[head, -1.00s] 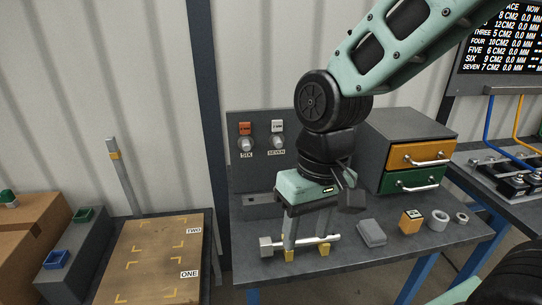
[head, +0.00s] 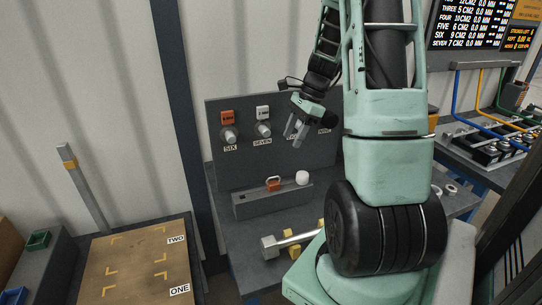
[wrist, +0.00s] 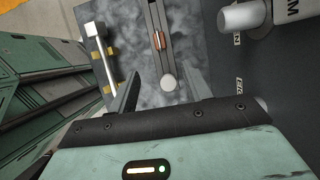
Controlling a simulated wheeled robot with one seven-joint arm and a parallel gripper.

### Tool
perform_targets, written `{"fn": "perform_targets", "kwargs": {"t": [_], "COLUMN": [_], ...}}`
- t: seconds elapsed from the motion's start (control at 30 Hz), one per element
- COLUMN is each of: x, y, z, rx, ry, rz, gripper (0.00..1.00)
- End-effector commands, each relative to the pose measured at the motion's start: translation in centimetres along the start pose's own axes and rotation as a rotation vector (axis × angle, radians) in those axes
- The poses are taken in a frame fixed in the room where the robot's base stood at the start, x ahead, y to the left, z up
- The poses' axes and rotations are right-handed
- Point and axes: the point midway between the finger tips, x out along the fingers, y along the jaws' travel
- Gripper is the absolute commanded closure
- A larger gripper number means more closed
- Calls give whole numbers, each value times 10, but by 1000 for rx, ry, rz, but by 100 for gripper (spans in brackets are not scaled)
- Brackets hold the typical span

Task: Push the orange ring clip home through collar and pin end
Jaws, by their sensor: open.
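The orange ring clip (head: 274,184) stands in the slot of a low grey block (head: 250,205) at the foot of the grey panel. In the wrist view the clip (wrist: 159,40) sits in the slot beyond a round white knob (wrist: 168,83). My gripper (head: 296,129) is open and empty, raised in front of the panel, above and right of the clip. In the wrist view its fingers (wrist: 162,80) are spread on either side of the knob's line, apart from the clip. A pale pin with a block head (head: 270,245) lies on yellow supports. I cannot tell which part is the collar.
Knobs SIX (head: 229,135) and SEVEN (head: 263,129), with orange and white tags above them, stick out of the panel. A pale cylinder (wrist: 243,15) juts in at the wrist view's upper right. My arm hides the drawers and much of the bench's right side.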

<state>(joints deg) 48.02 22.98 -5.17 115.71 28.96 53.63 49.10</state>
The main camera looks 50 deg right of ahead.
Motion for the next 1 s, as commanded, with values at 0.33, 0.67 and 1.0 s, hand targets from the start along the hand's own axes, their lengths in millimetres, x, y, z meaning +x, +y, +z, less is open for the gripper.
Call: {"fn": "perform_targets", "kwargs": {"t": [0.33, 0.67, 1.0], "x": [60, 123, 163], "y": [2, 2, 1], "z": [1, 2, 2], "rx": [-4, -5, -7], "ry": [-2, -3, -1], "rz": [6, 7, 3], "gripper": [51, 51, 51]}}
